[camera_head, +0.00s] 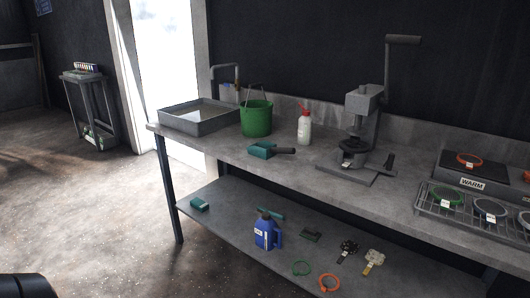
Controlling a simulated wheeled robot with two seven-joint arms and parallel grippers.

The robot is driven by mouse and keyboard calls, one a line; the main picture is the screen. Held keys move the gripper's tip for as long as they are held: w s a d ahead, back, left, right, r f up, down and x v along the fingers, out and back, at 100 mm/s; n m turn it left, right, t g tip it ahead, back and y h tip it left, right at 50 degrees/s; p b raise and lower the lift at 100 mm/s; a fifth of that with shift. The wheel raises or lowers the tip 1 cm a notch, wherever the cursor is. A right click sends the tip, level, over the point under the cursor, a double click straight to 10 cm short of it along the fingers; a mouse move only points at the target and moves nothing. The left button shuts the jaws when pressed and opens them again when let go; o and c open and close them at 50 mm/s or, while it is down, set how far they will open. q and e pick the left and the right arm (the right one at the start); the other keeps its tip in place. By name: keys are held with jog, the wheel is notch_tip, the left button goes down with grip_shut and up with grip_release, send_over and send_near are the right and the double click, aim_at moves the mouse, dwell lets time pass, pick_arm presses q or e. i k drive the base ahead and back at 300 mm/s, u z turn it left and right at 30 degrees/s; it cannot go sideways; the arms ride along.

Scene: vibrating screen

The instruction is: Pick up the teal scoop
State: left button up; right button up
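The teal scoop (262,149) lies on the grey worktop, near its front edge. Its teal bowl is on the left and its dark handle points right. It stands clear of the things around it, in front of the green bucket (257,119). Neither of my grippers shows in the head view, so their distance from the scoop cannot be seen.
A grey tray (163,116) stands left of the bucket. A white bottle with a red top (304,128) and a lever press (362,125) stand to the right. The lower shelf (232,232) holds a blue jug (267,232) and small items. Floor at left is open.

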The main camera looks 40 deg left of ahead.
aim_at(264, 150)
jog(key=u, duration=1.65)
